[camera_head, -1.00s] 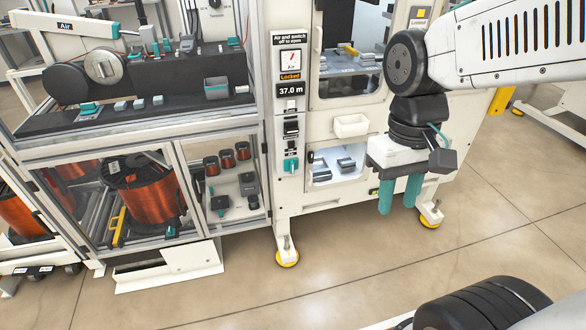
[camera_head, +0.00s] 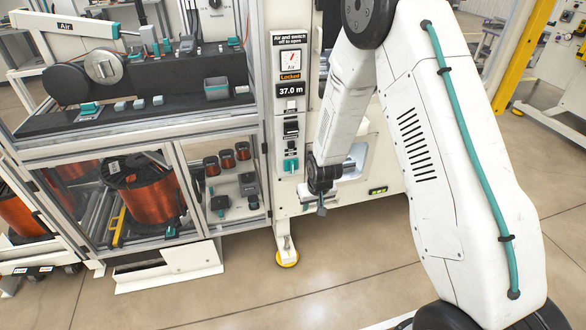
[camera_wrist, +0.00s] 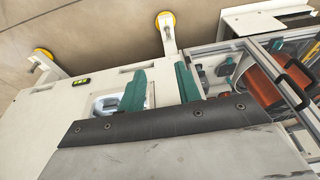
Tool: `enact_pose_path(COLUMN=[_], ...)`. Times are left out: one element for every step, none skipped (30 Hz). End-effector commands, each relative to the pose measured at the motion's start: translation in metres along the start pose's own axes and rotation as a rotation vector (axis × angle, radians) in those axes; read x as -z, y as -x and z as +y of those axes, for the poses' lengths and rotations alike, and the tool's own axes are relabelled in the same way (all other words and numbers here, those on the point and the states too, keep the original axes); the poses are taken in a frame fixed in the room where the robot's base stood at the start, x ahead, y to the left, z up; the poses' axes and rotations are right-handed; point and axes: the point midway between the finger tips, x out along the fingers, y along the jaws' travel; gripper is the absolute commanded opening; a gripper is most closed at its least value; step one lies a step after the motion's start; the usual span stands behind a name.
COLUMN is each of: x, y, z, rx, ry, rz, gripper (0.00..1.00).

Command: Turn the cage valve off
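The cage valve (camera_head: 290,165) is a small teal handle low on the narrow white control panel (camera_head: 289,100), under a black switch (camera_head: 291,127). I cannot tell its exact handle angle. My gripper (camera_head: 321,208) is just right of the valve and a little lower in the head view, partly hidden by my wrist, apart from the valve. In the wrist view my gripper (camera_wrist: 160,70) shows two teal fingers spread apart with nothing between them. I cannot make out the valve in the wrist view.
The panel carries an air gauge (camera_head: 290,61), an orange "Locked" label (camera_head: 290,76) and a "37.0 m" display (camera_head: 290,90). Left is a framed cabinet with a copper wire spool (camera_head: 150,202). A recessed opening (camera_head: 355,160) lies behind my wrist. Floor in front is clear.

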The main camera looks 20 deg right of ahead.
Motion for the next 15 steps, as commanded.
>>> enact_pose_path(x=[0.002, 0.006, 0.011, 0.014, 0.018, 0.022, 0.026, 0.030, 0.036, 0.040, 0.046, 0.054, 0.061, 0.069, 0.081], y=[-0.029, -0.043, -0.062, -0.075, -0.088, -0.105, -0.117, -0.128, -0.140, -0.148, -0.154, -0.158, -0.158, -0.156, -0.150], z=[-0.001, -0.001, -0.001, -0.002, -0.002, -0.002, -0.002, -0.002, -0.002, -0.001, -0.001, -0.001, -0.001, -0.001, 0.000], rx=[-0.001, -0.001, -0.001, -0.002, -0.003, -0.004, -0.005, -0.007, -0.008, -0.010, -0.011, -0.013, -0.014, -0.015, -0.017], ry=[-0.001, -0.002, -0.002, -0.002, -0.002, -0.003, -0.003, -0.003, -0.004, -0.004, -0.004, -0.004, -0.004, -0.005, -0.005], rz=[0.042, 0.078, 0.126, 0.166, 0.207, 0.266, 0.314, 0.364, 0.440, 0.498, 0.560, 0.643, 0.707, 0.773, 0.860], gripper=[0.34, 0.34, 0.34, 0.34, 0.34, 0.34, 0.34, 0.34, 0.34, 0.34, 0.34, 0.34, 0.34, 0.34, 0.34])
